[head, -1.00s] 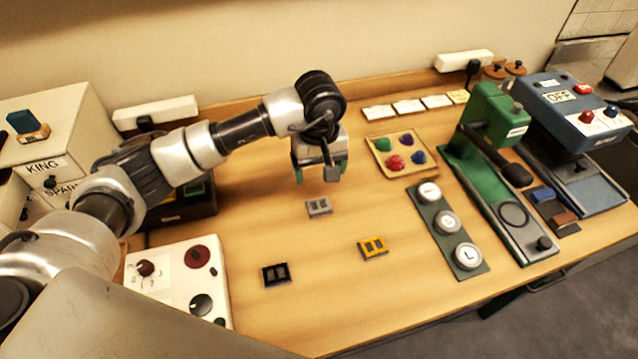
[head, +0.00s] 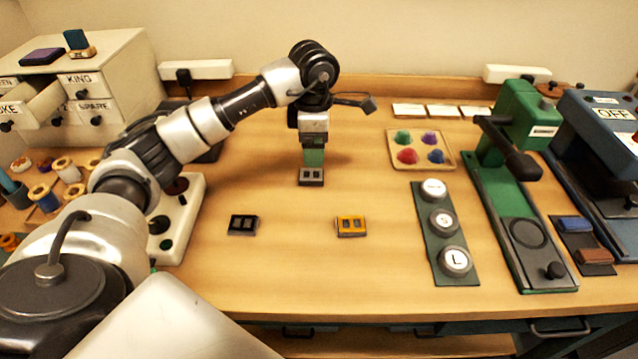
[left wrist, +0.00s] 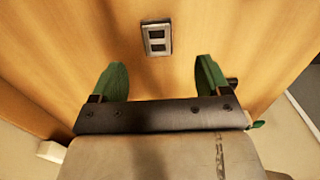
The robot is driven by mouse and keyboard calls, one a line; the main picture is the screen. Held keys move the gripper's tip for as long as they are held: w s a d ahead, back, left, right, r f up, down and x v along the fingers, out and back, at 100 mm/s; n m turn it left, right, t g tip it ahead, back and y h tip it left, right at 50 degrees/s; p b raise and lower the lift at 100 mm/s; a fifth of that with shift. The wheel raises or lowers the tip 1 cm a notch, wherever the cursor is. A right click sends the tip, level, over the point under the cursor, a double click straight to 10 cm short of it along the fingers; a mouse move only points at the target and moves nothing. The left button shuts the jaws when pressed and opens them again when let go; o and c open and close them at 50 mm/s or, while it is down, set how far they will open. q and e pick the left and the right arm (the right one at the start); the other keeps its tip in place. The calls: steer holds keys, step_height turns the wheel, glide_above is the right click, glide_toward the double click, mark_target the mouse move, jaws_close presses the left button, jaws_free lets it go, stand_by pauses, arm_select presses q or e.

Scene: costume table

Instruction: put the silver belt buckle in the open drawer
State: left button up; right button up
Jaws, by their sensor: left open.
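The silver belt buckle (head: 311,177) lies flat on the table, with a black buckle (head: 243,225) and a yellow buckle (head: 351,226) nearer to me. My left gripper (head: 314,158) points down just above and behind the silver buckle. In the left wrist view, the green fingers of the left gripper (left wrist: 160,68) are spread apart and empty, and the silver buckle (left wrist: 156,38) lies beyond the gap between them. The open drawer (head: 52,100) juts from the white cabinet at the far left; its label is partly cut off. My right gripper is not in view.
The white cabinet (head: 130,75) has closed drawers marked KING and SPARE. Thread spools (head: 65,170) and a white control box (head: 185,215) stand below it. A tray of coloured gems (head: 445,150) and a green press (head: 520,130) stand right. The table's middle front is clear.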

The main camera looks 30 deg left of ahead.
mark_target(316, 174)
arm_select(q)
step_height(316, 174, down, 2)
steer(key=shift+a+f, duration=0.15)
steer(key=shift+f, duration=0.6)
steer(key=f, duration=0.2)
steer(key=f+p, duration=0.1)
steer(key=shift+w+f, duration=0.2)
steer(key=shift+f, duration=0.6)
steer(key=c, duration=1.1)
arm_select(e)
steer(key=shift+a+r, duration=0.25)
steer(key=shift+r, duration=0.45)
arm_select(q)
steer(key=shift+r, duration=0.15)
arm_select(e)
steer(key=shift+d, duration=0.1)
